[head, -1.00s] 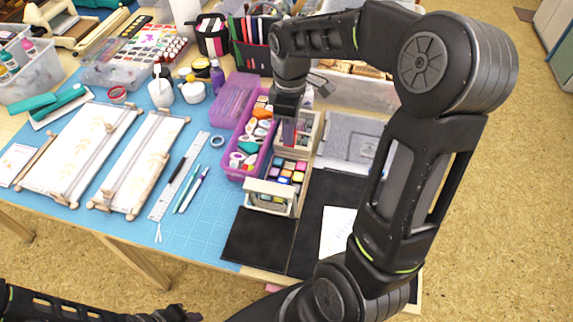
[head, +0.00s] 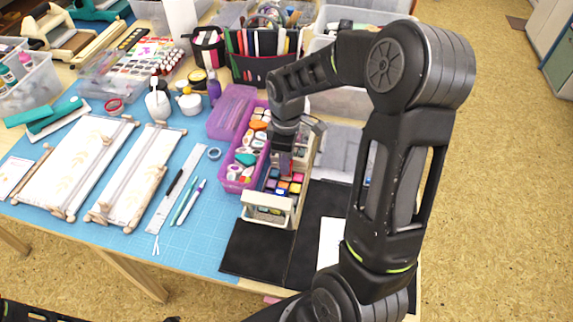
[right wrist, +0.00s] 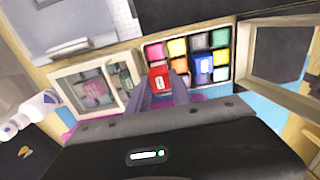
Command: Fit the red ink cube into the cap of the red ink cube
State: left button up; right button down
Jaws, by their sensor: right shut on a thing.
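My right gripper (head: 285,168) is over the wooden ink box (head: 267,204) in the head view. In the right wrist view its fingers (right wrist: 163,90) are shut on a small red ink cube (right wrist: 158,78), with a pale label on its face. The cube is beside the grid of coloured squares (right wrist: 188,46); I cannot tell whether it touches the grid. A blue cube (right wrist: 202,68) with a label is to its right. I cannot make out the red cap. Only a sliver of what may be my left gripper shows at the bottom edge of the head view.
A purple bin (head: 233,185) of small bottles stands close left of the ink box. A black mat (head: 256,248) lies in front. A grey case (head: 340,150) is behind to the right. The blue cutting mat (head: 205,225) has free room.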

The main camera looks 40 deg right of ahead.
notch_tip(320, 180, down, 2)
jog(key=shift+f, duration=0.1)
jog(key=shift+f, duration=0.15)
jog(key=shift+f, duration=0.15)
jog(key=c, duration=1.2)
grip_release()
jog(key=shift+o, duration=0.2)
jog(key=shift+r, duration=0.2)
